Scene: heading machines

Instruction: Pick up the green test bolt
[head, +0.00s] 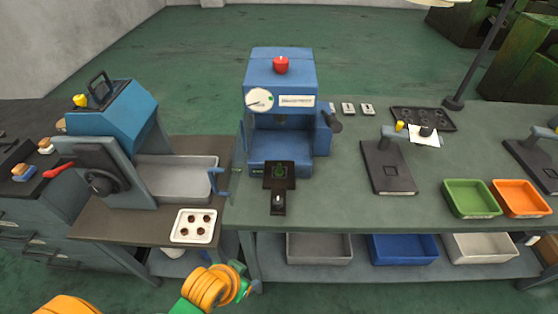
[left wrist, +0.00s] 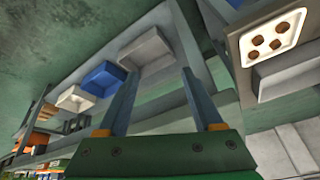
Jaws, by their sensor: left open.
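I cannot make out a green bolt for certain. A small black fixture (head: 279,174) in front of the blue press (head: 281,110) shows a faint green mark on top, too small to tell what it is. A white tray (head: 180,236) with several brown round pieces lies on the brown bench to the left; it also shows in the left wrist view (left wrist: 290,22). My left gripper (head: 243,288) is low at the front, below the bench edge and apart from everything. In the left wrist view its two fingers (left wrist: 160,74) are spread with nothing between them. My right gripper is out of view.
A lever machine with a grey pan (head: 180,179) stands at the left. Green (head: 470,213) and orange (head: 520,212) bins and a dark flat plate (head: 387,177) stand at the right. Grey, blue (head: 402,249) and white bins sit on the lower shelf. The bench top between press and plate is clear.

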